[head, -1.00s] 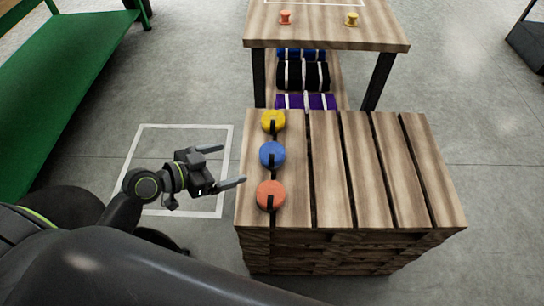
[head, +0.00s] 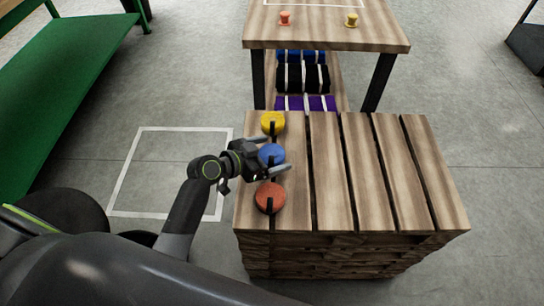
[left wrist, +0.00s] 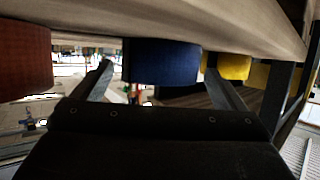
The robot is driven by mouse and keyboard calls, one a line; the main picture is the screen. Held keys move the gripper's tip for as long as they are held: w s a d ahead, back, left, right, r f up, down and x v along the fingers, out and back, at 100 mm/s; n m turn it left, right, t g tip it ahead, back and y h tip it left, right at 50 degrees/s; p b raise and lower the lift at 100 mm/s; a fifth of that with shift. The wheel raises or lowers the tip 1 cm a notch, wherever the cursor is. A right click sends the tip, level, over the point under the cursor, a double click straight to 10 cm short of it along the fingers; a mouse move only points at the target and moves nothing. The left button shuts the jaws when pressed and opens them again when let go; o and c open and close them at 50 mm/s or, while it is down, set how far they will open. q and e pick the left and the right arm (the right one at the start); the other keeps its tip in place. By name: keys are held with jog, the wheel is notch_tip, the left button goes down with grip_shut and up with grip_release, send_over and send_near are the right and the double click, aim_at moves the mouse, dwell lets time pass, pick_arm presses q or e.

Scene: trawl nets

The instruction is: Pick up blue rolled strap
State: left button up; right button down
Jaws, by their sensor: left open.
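The blue rolled strap (head: 272,153) lies on the left edge of the slatted wooden pallet stack (head: 375,170), between a yellow and an orange rolled strap. My left gripper (head: 279,153) is open, with its fingers on either side of the blue strap in the head view. In the left wrist view, the blue strap (left wrist: 162,62) shows between the two spread fingers (left wrist: 160,85), with visible gaps on both sides. I cannot tell its exact depth between them. My right gripper is not in view.
The yellow rolled strap (head: 272,123) and the orange rolled strap (head: 270,198) sit close to the fingers. A wooden table (head: 325,28) with two small spools stands behind, with rolled bundles on its lower shelf. A green bench (head: 60,95) is at the left. The floor between is clear.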

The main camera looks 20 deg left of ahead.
pick_arm(q)
jog(key=shift+w+d+f, duration=0.25)
jog(key=shift+w+d, duration=0.1)
jog(key=shift+w, duration=0.1)
jog(key=c, duration=0.9)
jog(key=shift+c, duration=1.3)
jog(key=shift+r, duration=0.15)
